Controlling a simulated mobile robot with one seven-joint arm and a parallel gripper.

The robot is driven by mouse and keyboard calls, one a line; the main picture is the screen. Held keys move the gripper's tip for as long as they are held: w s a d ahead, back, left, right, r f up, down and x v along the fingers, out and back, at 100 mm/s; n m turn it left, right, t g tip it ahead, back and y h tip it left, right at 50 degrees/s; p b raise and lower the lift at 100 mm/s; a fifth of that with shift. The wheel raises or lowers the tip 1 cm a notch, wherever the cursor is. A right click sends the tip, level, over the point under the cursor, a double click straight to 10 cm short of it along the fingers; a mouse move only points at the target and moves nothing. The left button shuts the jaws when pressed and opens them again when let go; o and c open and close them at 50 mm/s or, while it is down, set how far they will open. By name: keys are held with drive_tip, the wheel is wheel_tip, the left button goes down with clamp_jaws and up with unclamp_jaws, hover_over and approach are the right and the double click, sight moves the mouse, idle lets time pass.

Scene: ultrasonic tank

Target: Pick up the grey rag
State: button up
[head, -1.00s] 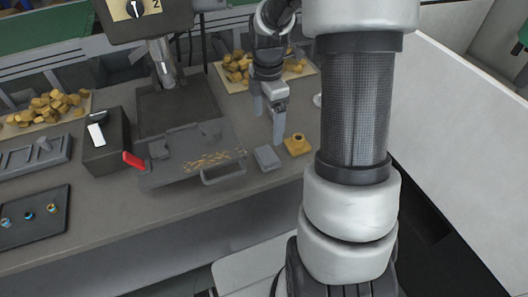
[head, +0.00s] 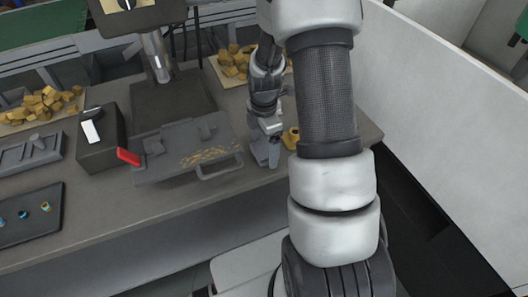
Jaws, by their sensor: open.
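The grey rag (head: 258,154) is a small blue-grey folded square on the bench, just right of the machine's looped handle. My gripper (head: 268,162) is open and pointing down right over it. The fingers and wrist hide most of the rag, so I cannot tell whether the fingers touch it or stand on both sides of it.
A yellow block with a round top (head: 290,138) stands close to the right, partly behind my arm. The grey machine tray (head: 185,150) with its red-tipped lever (head: 128,157) is to the left. A dark tray (head: 30,213) lies at far left. The bench front is clear.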

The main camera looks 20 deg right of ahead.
sight(264, 149)
drive_tip(key=c, duration=1.1)
drive_tip(key=shift+r, duration=0.1)
drive_tip(key=shift+c, duration=0.2)
wheel_tip(264, 149, up, 10)
drive_tip(key=p, duration=0.1)
